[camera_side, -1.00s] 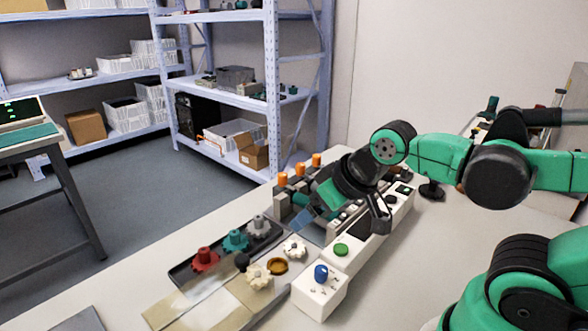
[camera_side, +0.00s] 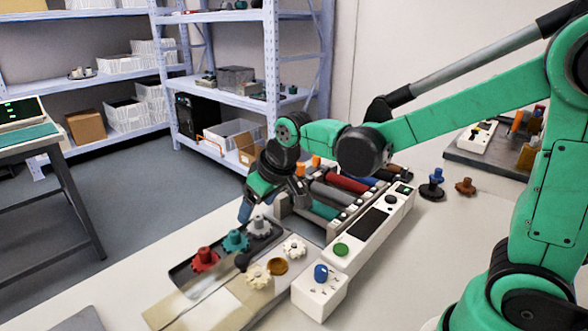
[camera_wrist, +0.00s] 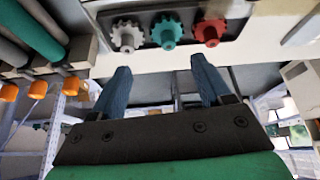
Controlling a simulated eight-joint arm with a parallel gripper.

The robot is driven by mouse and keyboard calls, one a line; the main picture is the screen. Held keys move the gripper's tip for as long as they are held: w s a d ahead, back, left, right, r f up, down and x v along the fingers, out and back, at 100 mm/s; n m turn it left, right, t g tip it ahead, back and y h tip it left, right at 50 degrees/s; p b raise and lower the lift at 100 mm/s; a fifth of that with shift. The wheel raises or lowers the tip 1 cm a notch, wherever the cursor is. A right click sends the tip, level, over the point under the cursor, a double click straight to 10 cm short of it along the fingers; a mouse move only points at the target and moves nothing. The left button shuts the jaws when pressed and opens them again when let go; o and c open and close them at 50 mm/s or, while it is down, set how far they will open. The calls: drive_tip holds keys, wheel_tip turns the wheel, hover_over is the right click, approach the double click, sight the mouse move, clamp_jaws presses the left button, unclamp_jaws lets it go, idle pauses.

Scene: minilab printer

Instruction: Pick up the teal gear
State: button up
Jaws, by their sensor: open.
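The teal gear (camera_side: 235,241) stands in a dark tray (camera_side: 181,275) between a red gear (camera_side: 205,259) and a grey gear (camera_side: 259,226). In the wrist view the teal gear (camera_wrist: 167,31) lies past my fingertips, between the grey gear (camera_wrist: 127,35) and the red gear (camera_wrist: 208,32). My gripper (camera_wrist: 160,68) is open, with nothing between its two blue fingers. In the side view my gripper (camera_side: 246,210) hangs above the tray's back end, close over the grey and teal gears. The fingers partly overlap each other there.
A printer unit with coloured rollers (camera_side: 345,182) and a white control panel (camera_side: 370,225) stands right of the tray. White gears (camera_side: 257,277), a brown ring (camera_side: 278,267) and a blue-knobbed box (camera_side: 320,290) lie in front.

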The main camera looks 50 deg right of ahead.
sight(236, 233)
drive_tip(key=shift+n+g, duration=0.3)
drive_tip(key=w+f, duration=0.2)
drive_tip(key=w+a+f, duration=0.1)
drive_tip(key=f, duration=0.1)
drive_tip(key=shift+w+a+f, duration=0.2)
drive_tip(key=shift+w+f, duration=0.15)
drive_tip(key=shift+w, duration=0.05)
drive_tip(key=shift+x, duration=2.85)
drive_tip(key=c, duration=0.9)
wheel_tip(236, 233, up, 20)
drive_tip(key=shift+f, duration=0.1)
